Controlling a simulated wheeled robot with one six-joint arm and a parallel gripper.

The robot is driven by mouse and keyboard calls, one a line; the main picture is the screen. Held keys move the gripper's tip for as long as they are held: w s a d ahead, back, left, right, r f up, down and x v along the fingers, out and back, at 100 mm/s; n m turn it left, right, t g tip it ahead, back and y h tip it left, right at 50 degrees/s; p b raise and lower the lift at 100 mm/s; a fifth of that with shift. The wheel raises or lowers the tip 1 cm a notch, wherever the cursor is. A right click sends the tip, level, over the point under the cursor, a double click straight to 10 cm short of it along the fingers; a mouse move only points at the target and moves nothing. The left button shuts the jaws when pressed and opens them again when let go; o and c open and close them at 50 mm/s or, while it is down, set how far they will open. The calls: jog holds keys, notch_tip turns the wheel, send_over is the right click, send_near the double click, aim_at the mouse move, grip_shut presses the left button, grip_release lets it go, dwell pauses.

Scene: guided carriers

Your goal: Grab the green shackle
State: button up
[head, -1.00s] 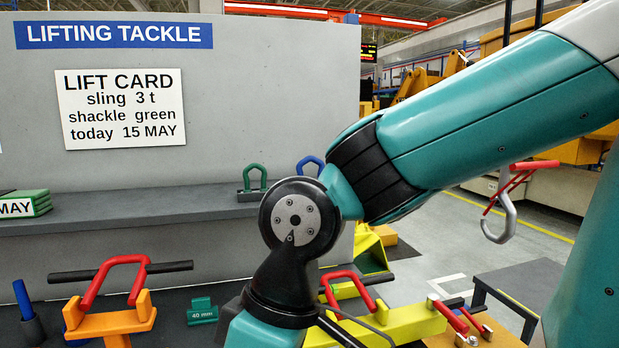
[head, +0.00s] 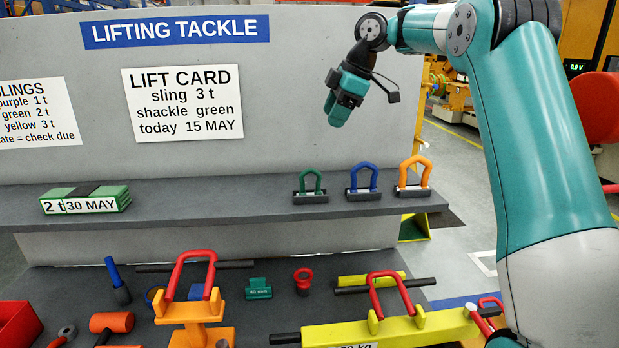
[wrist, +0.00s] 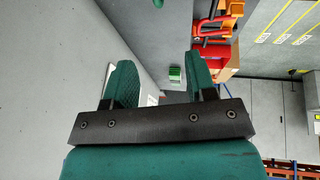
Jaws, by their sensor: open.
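The green shackle (head: 310,182) stands upright in a dark holder on the grey shelf, leftmost of a row of shackles. A blue shackle (head: 364,178) and an orange shackle (head: 414,173) stand to its right. My gripper (head: 338,112) is above the shelf, up and to the right of the green shackle, clear of it and pointing down. In the wrist view my gripper (wrist: 160,84) shows its two green fingers apart with nothing between them.
A green sling pack (head: 85,200) lies on the shelf (head: 230,207) at the left. The lift card (head: 183,103) is on the panel behind. Below, the bench holds a yellow beam (head: 400,328), an orange stand (head: 190,310) and a hammer (head: 111,322).

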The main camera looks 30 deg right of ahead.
jog(key=b, duration=0.2)
send_near(307, 168)
jog(key=x, duration=0.5)
jog(key=shift+w+a+f, duration=0.1)
jog(key=shift+a, duration=0.05)
jog(key=shift+p+x, duration=1.55)
jog(key=shift+x, duration=1.4)
grip_shut()
